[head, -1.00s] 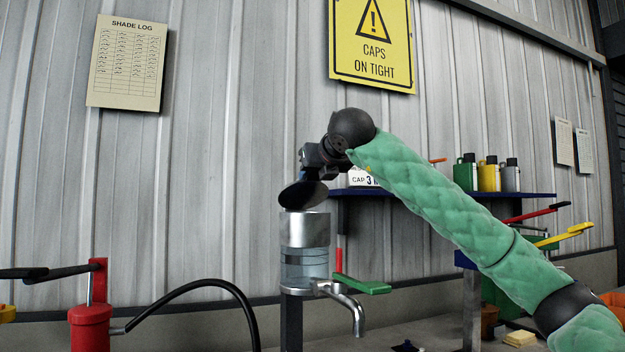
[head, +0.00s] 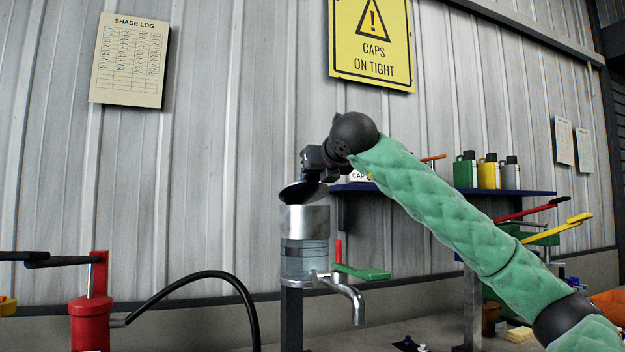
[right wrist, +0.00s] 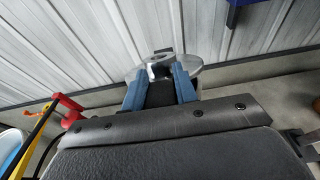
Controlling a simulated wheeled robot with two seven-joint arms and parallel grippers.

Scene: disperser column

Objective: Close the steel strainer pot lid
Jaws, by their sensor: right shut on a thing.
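The steel strainer pot (head: 305,240) stands upright on a dark post, with a clear band in its middle and a spout with a green lever at its lower right. Its dark round lid (head: 298,192) is at the pot's top, tilted only a little. My right gripper (head: 311,180) is above the pot, shut on the lid. In the right wrist view the blue fingers (right wrist: 160,82) close on a part of the lid, and the pale disc of the lid (right wrist: 190,64) shows beyond them. Whether the lid touches the rim all round cannot be told. My left gripper is not in view.
A blue shelf (head: 520,192) with green, yellow and grey canisters (head: 488,172) is at the right. A red pump (head: 91,310) with a black hose (head: 200,284) stands at the lower left. Red and yellow levers (head: 560,228) stick out at the right. The wall is close behind.

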